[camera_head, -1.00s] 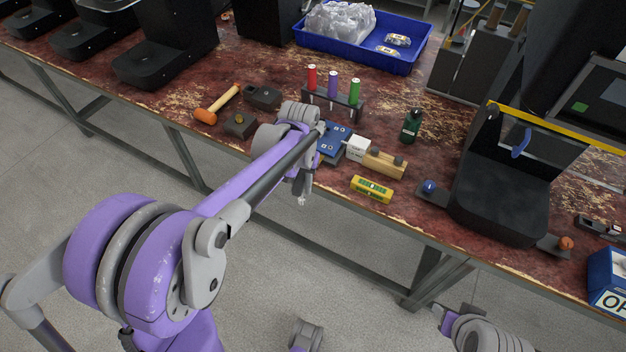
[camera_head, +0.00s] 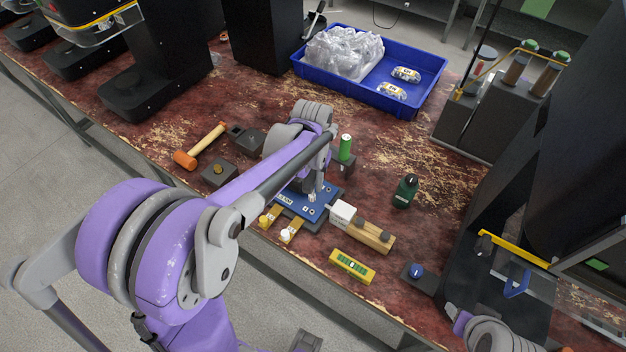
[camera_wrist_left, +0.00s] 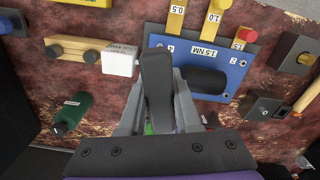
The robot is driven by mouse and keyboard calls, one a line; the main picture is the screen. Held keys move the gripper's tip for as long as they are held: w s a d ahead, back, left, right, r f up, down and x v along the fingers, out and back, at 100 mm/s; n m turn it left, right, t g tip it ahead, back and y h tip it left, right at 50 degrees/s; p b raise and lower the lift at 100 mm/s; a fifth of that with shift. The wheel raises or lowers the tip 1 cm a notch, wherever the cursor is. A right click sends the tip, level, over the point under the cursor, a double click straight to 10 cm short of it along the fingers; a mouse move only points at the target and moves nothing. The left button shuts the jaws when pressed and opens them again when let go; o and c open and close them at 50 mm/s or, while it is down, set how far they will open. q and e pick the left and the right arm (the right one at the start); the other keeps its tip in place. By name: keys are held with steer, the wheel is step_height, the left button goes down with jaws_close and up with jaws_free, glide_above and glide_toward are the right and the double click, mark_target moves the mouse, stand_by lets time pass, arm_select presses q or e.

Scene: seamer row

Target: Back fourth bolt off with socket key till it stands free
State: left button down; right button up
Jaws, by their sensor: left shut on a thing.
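A blue plate (camera_head: 327,196) marked 1.5 NM lies on the worn red bench; the left wrist view shows it too (camera_wrist_left: 237,82). My left gripper (camera_head: 313,192) is over the plate. In the left wrist view, its fingers (camera_wrist_left: 160,108) are shut on a dark grey bar (camera_wrist_left: 157,80), which I take for the socket key. Its lower end and the bolt under it are hidden. A black rounded piece (camera_wrist_left: 206,80) shows beside it over the plate. Numbers mark plate corners; the fourth bolt cannot be made out. My right gripper (camera_head: 460,321) is at the lower right, jaws unclear.
Yellow tags (camera_wrist_left: 175,20) stick out from the plate's edge. A blue tray (camera_head: 430,85) is farther back.

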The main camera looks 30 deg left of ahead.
arm_select(q)
steer(key=shift+s+f, duration=0.2)
steer(key=shift+f, duration=0.1)
steer(key=shift+f+b, duration=0.25)
steer(key=shift+b, duration=0.05)
steer(key=shift+w+f+b, duration=0.1)
steer(key=shift+f+b, duration=0.9)
steer(key=shift+f, duration=0.75)
steer(key=shift+f+b, duration=0.65)
steer(key=shift+f, duration=0.25)
arm_select(e)
steer(key=shift+s+f, duration=0.3)
steer(key=shift+f, duration=0.5)
steer(key=shift+s+f, duration=0.25)
steer(key=shift+f, duration=0.55)
steer(key=shift+s+f, duration=0.3)
steer(key=shift+f, duration=0.5)
steer(key=shift+f, duration=0.1)
arm_select(q)
steer(key=m, duration=0.4)
steer(key=shift+r+m, duration=0.2)
steer(key=shift+m, duration=0.2)
steer(key=m, duration=0.3)
steer(key=shift+r, duration=0.1)
